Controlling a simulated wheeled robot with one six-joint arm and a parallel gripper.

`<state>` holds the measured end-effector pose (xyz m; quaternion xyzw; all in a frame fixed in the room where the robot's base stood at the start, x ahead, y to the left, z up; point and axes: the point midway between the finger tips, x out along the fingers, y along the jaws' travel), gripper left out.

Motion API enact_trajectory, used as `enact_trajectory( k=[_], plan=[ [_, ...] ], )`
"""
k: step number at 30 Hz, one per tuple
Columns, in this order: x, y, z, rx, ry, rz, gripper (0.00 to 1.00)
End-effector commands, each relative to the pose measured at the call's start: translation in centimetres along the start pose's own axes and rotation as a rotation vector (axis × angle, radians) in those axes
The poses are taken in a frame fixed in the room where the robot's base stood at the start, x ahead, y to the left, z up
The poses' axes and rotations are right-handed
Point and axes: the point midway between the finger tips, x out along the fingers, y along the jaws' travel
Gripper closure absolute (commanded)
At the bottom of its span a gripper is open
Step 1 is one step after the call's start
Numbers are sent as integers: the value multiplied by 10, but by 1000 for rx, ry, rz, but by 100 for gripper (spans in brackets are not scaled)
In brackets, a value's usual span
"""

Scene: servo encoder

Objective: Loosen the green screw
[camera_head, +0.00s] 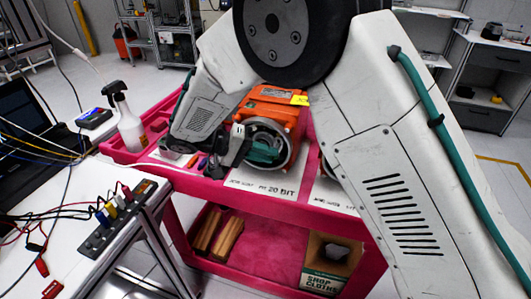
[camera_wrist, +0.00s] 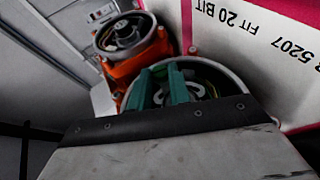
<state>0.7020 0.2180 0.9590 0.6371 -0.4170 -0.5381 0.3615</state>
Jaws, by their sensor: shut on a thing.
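An orange servo motor (camera_head: 272,97) stands on the pink cart with its round open encoder housing facing out. My gripper (camera_head: 262,150) reaches into this housing from the left. In the wrist view, the two teal fingers of my gripper (camera_wrist: 161,90) are inside the round metal rim (camera_wrist: 228,78) of the housing. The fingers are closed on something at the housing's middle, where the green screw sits. The screw itself is hidden by the fingers and cannot be made out clearly.
A second orange motor (camera_wrist: 150,58) stands close by in the wrist view. A spray bottle (camera_head: 128,125) stands on the pink cart (camera_head: 155,100) at left. A white bench (camera_head: 75,215) with a cable-filled power strip (camera_head: 112,220) is at front left.

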Motion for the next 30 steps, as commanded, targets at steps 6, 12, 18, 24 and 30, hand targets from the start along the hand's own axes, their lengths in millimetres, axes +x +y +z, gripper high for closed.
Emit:
enact_trajectory(
  k=[6,12,18,24,30],
  plan=[
    [1,-2,0,-19,0,44,100],
    [1,-2,0,-23,0,55,100],
    [1,-2,0,-23,0,54,100],
    [1,-2,0,-23,0,54,71],
    [0,-2,0,-22,0,53,71]
  ],
)
